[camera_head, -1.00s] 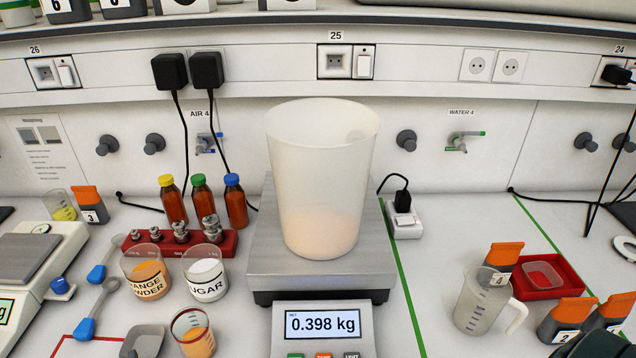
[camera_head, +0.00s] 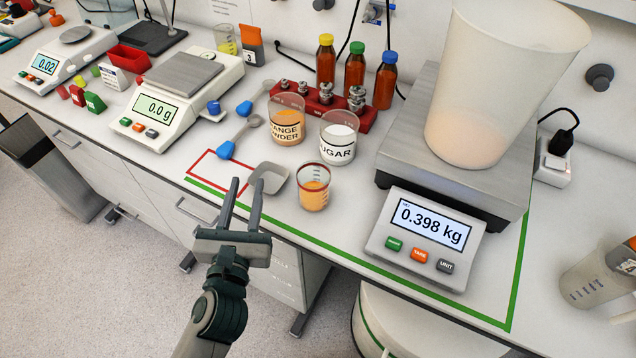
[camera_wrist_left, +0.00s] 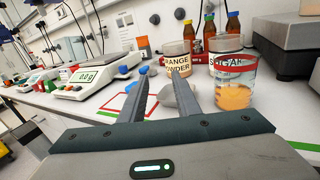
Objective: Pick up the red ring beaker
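The red ring beaker (camera_head: 314,187) is a small glass beaker with a red band near its rim and orange liquid inside. It stands upright near the front edge of the bench. It also shows in the left wrist view (camera_wrist_left: 235,82), to the right of my fingers. My left gripper (camera_head: 246,190) is open and empty, in front of the bench edge and left of the beaker. The fingers (camera_wrist_left: 172,85) point toward the bench in the left wrist view and do not touch the beaker. My right gripper is not in view.
A grey scoop (camera_head: 269,177) lies just left of the beaker. The orange powder beaker (camera_head: 286,120) and sugar beaker (camera_head: 338,138) stand behind it. A large scale (camera_head: 425,235) bearing a tall translucent container (camera_head: 497,85) is to the right. A red outlined square (camera_head: 215,168) lies left.

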